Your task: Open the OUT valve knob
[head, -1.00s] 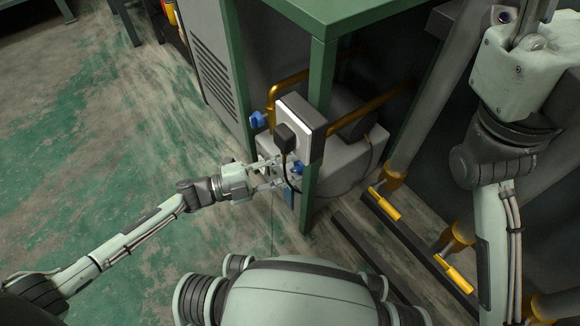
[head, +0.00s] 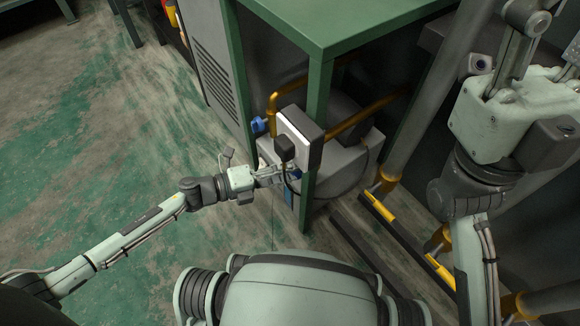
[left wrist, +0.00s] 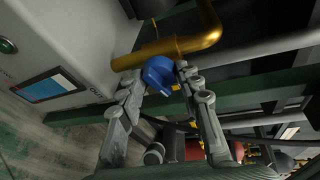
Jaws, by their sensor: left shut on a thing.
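A blue valve knob (left wrist: 158,74) sits on a gold pipe in the left wrist view, between the fingers of my left gripper (left wrist: 157,78). The panel lettering beside it is only partly readable. In the head view my left gripper (head: 285,172) is at the front of the grey unit, just below the white-faced box, with its fingers close together. It is shut on the knob, which is mostly hidden there. A second blue knob (head: 258,124) sits higher, left of the box. My right gripper (head: 522,35) is at the upper right; its fingers show partly, with nothing clearly held.
The white-faced box (head: 296,130) and its black cable are close to my left gripper. A green bench frame (head: 318,105) stands around the grey unit (head: 343,168). The floor (head: 120,150) at left is clear.

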